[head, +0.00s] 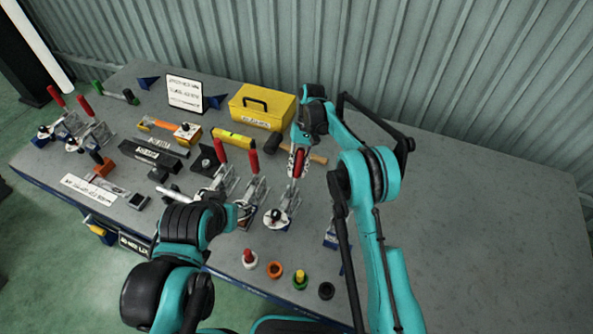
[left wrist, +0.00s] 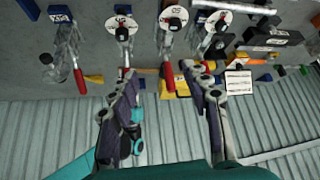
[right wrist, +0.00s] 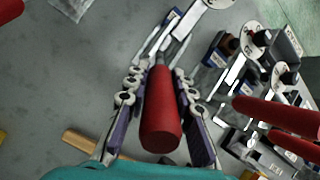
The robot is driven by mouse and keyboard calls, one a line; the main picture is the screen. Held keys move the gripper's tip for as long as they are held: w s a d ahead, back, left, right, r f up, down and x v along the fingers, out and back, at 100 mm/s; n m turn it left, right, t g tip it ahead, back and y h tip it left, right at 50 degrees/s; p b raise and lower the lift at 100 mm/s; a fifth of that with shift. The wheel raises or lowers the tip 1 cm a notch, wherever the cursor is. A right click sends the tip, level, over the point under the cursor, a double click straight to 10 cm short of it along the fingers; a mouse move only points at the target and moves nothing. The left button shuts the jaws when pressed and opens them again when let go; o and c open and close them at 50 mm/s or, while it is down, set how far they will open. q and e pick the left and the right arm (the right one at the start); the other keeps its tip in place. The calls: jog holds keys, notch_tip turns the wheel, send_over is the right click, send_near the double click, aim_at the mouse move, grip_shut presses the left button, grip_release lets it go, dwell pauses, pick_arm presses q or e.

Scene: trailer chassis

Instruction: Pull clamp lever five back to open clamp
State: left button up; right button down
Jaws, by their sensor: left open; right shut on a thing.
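My right gripper (head: 298,160) is shut on a red lever handle (right wrist: 160,118), which lies between its two fingers in the right wrist view. The held handle stands up and leans away from the front edge. My left gripper (left wrist: 160,78) is open, with a neighbouring clamp's red handle (left wrist: 168,76) showing between its fingers, apparently without contact. In the head view the left wrist hides part of the left gripper.
Other red-handled clamps (head: 251,190) stand to the left of the held one. A yellow toolbox (head: 262,107) and a hammer (head: 318,159) lie behind. Colored round pieces (head: 275,270) line the front edge. The right side of the table (head: 480,220) is clear.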

pick_arm(q)
jog(key=c, duration=0.6)
jog(key=shift+w+d, duration=0.15)
jog(key=shift+w, duration=0.1)
jog(key=c, duration=0.5)
jog(key=shift+m+h, duration=0.4)
jog(key=shift+m, duration=0.4)
jog(key=w+d, duration=0.1)
jog(key=w, duration=0.1)
jog(key=w+d, duration=0.3)
jog(key=w, duration=0.1)
jog(key=shift+w+d, duration=0.35)
jog(key=shift+d, duration=0.05)
grip_shut()
jog(key=m, duration=0.2)
send_near(298, 165)
jog(key=shift+t+h, duration=0.4)
jog(key=f, duration=0.1)
jog(key=w+f, duration=0.1)
jog(key=f, duration=0.1)
jog(key=w+f, duration=0.1)
jog(key=shift+w+f, duration=0.2)
jog(key=shift+f, duration=0.2)
jog(key=shift+w+d+f, duration=0.15)
jog(key=shift+w+f, duration=0.15)
jog(key=shift+w, duration=0.35)
